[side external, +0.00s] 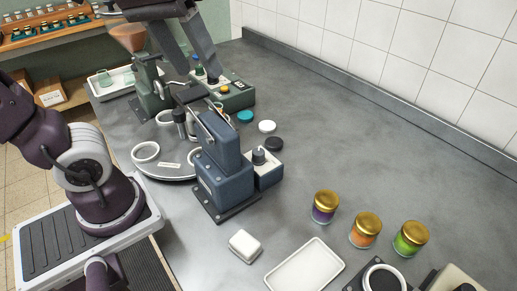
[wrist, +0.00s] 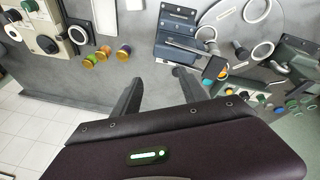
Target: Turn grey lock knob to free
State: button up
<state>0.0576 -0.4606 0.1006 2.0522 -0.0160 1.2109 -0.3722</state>
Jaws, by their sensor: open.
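A dark grey knob (side external: 258,156) stands on top of a small light grey box (side external: 268,174), fixed to the right side of a blue press (side external: 222,165). Which way the knob points is too small to tell. The blue press also shows in the wrist view (wrist: 174,32), but I cannot make out the knob clearly there. My gripper (side external: 200,71) is open and empty, high above the bench, behind and to the left of the knob in the side view. In the wrist view my gripper (wrist: 156,76) has its two fingers spread apart, with only bare bench between them.
A round turntable (side external: 165,165) with white rings sits left of the press. A green machine (side external: 150,85) and a green control box (side external: 232,96) stand behind. Gold-lidded jars (side external: 365,230) stand at front right.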

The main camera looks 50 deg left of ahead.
jog(key=w+a+n+g, duration=0.1)
jog(key=w+n+g, duration=0.1)
jog(key=w+n, duration=0.4)
jog(key=n+g, duration=0.2)
jog(key=n, duration=0.2)
send_over(259, 151)
notch_tip(259, 151, down, 2)
jog(key=shift+n+y, duration=0.3)
jog(key=shift+n, duration=0.2)
notch_tip(259, 151, down, 25)
jog(key=shift+s+f, duration=0.1)
jog(key=shift+f, duration=0.1)
jog(key=shift+c, duration=0.4)
grip_shut()
